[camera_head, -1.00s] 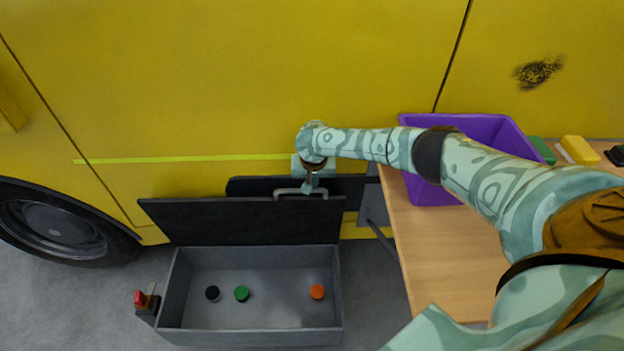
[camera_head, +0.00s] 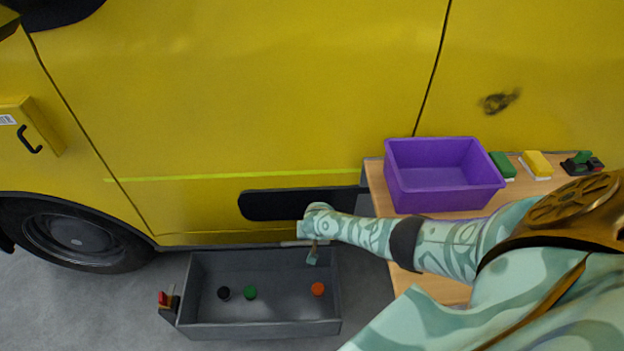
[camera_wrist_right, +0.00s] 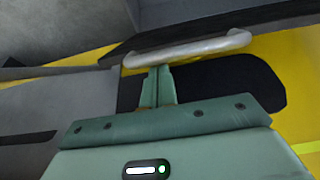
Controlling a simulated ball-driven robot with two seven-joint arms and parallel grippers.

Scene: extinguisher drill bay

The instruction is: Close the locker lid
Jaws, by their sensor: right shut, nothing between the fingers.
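The grey locker (camera_head: 205,322) stands open on the floor beside the yellow vehicle. Its dark lid shows in the right wrist view (camera_wrist_right: 215,26). In the head view the lid is nearly edge-on along the locker's back, so its face is hidden. The pale bar handle (camera_wrist_right: 187,49) is on the lid. My right gripper (camera_head: 313,260) is shut and empty, above the locker's back right part. In the right wrist view the fingertips (camera_wrist_right: 160,71) are close to the handle bar; I cannot tell whether they touch. My left gripper is not in view.
Black (camera_head: 224,293), green (camera_head: 250,292) and orange (camera_head: 317,289) round pieces lie inside the locker. A red-topped latch piece (camera_head: 168,300) sits at its left side. A wooden table (camera_head: 379,190) with a purple bin (camera_head: 443,202) stands to the right. The vehicle's wheel (camera_head: 75,235) is at left.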

